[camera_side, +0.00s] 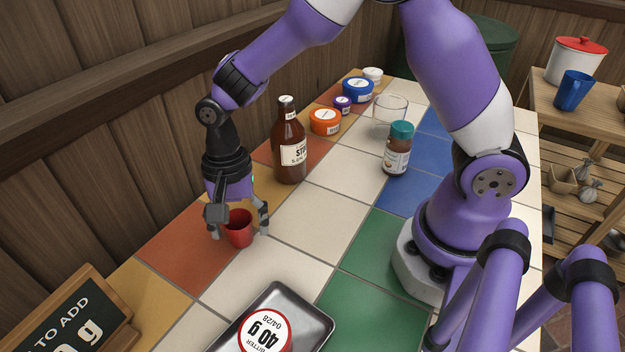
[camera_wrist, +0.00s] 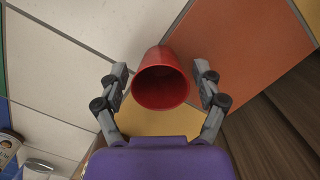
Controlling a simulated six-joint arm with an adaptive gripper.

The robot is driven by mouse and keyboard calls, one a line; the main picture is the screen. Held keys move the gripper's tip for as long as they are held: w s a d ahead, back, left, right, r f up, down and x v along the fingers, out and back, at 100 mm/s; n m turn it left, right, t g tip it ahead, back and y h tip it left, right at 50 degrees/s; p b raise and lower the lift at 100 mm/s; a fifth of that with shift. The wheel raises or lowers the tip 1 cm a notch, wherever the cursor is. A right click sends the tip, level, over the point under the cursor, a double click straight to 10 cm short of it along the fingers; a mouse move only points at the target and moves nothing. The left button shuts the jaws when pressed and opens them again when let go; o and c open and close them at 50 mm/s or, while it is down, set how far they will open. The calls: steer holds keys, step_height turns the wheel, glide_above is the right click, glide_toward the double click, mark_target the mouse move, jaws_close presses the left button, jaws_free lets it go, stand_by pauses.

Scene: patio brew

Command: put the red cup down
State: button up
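The red cup (camera_side: 239,230) stands upright on the table's orange tile, near the wooden wall. My gripper (camera_side: 239,233) points down over it, with one finger on each side. The cup also shows in the wrist view (camera_wrist: 161,84), its open mouth facing the camera and nothing seen inside. The fingers of my gripper (camera_wrist: 163,78) are spread, with a narrow gap between each finger and the cup. The cup's underside is hidden.
A metal tray (camera_side: 318,318) with a round labelled lid (camera_side: 264,334) lies in front. A chalkboard sign (camera_side: 75,320) stands at the lower left. White tiles right of the cup are clear.

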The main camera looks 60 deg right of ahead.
steer(key=shift+r, duration=0.1)
step_height(320, 180, up, 12)
steer(key=d, duration=0.1)
steer(key=s+d+r+n+t+h, duration=0.1)
steer(key=s+d+r+n+t, duration=0.3)
steer(key=s+d+n, duration=0.5)
steer(key=shift+s+d+n+t, duration=0.45)
steer(key=shift+n+t, duration=0.35)
steer(key=shift+t, duration=0.4)
steer(key=shift+w, duration=0.1)
